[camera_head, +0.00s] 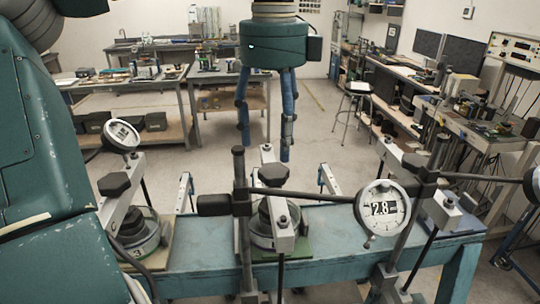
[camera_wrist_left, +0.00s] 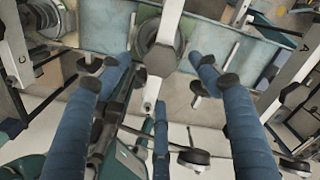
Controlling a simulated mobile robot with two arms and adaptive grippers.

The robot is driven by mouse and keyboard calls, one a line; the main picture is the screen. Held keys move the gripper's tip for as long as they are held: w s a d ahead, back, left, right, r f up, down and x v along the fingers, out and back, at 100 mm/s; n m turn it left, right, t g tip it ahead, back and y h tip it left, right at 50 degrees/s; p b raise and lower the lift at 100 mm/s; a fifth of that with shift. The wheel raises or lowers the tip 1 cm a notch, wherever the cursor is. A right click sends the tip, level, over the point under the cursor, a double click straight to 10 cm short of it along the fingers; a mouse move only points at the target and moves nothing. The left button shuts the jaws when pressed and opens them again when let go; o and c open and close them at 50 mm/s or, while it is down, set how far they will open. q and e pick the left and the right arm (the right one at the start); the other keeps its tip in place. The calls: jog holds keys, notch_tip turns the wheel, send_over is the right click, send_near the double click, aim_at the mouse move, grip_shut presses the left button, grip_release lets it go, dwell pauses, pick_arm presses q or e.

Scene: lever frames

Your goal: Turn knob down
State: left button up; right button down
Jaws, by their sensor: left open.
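Black faceted knobs sit on the lever frames: one on the middle frame (camera_head: 268,173), one on the left frame (camera_head: 115,184) and one on the right frame (camera_head: 415,160). I cannot tell which one the task means. My left gripper (camera_head: 265,148) hangs fingers down in the head view, beyond the middle frame, its blue fingers apart and empty. In the left wrist view the open fingers (camera_wrist_left: 158,62) straddle the sight line to a pale lever bar (camera_wrist_left: 152,92) and a round cell (camera_wrist_left: 161,45). No contact with a knob shows. My right gripper is out of sight.
The frames stand on a blue table (camera_head: 330,246). A dial gauge (camera_head: 382,209) reading about 2.8 and another gauge (camera_head: 122,136) stick up, with dark rods around them. Cluttered benches (camera_head: 150,75) and a stool (camera_head: 357,90) stand farther back, with open floor between.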

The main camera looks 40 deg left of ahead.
aim_at(274, 169)
pick_arm(q)
jog(key=f+p, duration=0.1)
jog(key=f, duration=0.4)
jog(key=shift+d, duration=0.2)
jog(key=shift+f+p, duration=0.3)
jog(key=shift+f, duration=0.25)
jog(key=shift+a, duration=0.15)
jog(key=shift+c, duration=0.3)
jog(key=c, duration=1.1)
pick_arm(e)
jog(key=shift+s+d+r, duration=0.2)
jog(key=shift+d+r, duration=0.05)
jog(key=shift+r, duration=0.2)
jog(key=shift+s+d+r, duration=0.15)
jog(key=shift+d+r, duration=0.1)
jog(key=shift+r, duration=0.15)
